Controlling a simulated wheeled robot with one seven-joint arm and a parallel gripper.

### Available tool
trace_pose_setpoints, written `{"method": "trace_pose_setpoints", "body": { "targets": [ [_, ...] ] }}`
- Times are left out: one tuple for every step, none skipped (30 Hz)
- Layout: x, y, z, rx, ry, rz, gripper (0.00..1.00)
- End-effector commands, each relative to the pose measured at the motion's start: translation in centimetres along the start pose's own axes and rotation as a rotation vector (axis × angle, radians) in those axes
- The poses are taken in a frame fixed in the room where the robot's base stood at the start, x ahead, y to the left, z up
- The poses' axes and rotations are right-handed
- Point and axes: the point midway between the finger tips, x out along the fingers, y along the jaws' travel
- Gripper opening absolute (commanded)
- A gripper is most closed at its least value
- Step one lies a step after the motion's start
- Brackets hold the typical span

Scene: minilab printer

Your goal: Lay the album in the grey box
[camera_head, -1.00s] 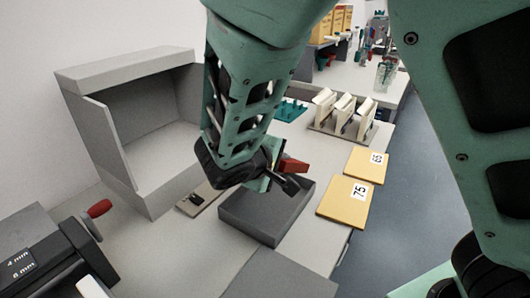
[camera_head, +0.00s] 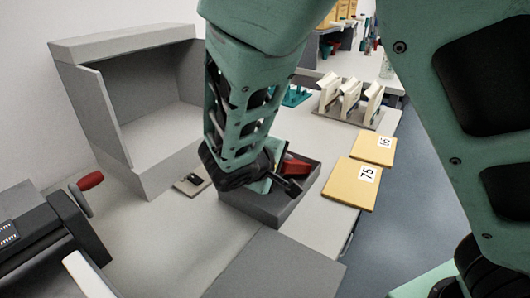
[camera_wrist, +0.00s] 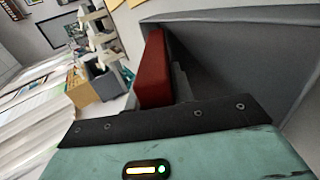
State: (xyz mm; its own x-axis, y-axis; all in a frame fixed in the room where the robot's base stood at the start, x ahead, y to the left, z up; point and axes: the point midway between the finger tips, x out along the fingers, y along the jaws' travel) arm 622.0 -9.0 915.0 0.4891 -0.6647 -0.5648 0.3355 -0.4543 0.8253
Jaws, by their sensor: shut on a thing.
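The album is a dark red block that shows in the wrist view (camera_wrist: 154,72) and in the head view (camera_head: 293,167). My gripper (camera_head: 280,180) is shut on the album and holds it at the grey box (camera_head: 265,210). In the wrist view the box's grey wall (camera_wrist: 225,16) rises close beside the album. In the head view the red end of the album shows over the box's opening. My wrist hides much of the box's inside, so I cannot tell whether the album touches its floor.
Two yellow envelopes (camera_head: 350,184), marked 75 and another number, lie right of the box. A rack of white upright pieces (camera_head: 348,101) stands behind. A large grey open booth (camera_head: 130,110) stands left. A machine with a red knob (camera_head: 91,180) is at front left.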

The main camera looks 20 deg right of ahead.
Motion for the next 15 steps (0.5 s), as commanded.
{"method": "trace_pose_setpoints", "body": {
  "targets": [
    [0.21,-0.25,-0.01,0.001,0.0,0.001,0.0],
    [0.24,-0.29,-0.01,0.001,0.0,0.001,0.0],
    [0.26,-0.33,-0.01,0.001,0.0,0.001,0.0],
    [0.27,-0.34,-0.01,0.001,0.0,0.001,0.0],
    [0.27,-0.35,-0.02,0.001,0.0,0.001,0.0],
    [0.27,-0.34,-0.02,0.001,0.0,0.001,0.0],
    [0.26,-0.33,-0.02,0.001,0.0,0.001,0.0],
    [0.25,-0.32,-0.02,0.001,0.0,0.001,0.0],
    [0.24,-0.3,-0.02,0.001,0.0,0.001,0.0],
    [0.24,-0.3,-0.02,0.001,0.0,0.001,0.0],
    [0.23,-0.3,-0.02,0.001,0.0,0.001,0.0],
    [0.23,-0.3,-0.02,0.001,0.0,0.001,0.26],
    [0.23,-0.3,-0.02,0.001,0.0,0.001,0.35],
    [0.23,-0.3,-0.02,0.001,0.0,0.001,0.43],
    [0.23,-0.3,-0.02,0.001,0.0,0.001,0.49]
  ]
}}
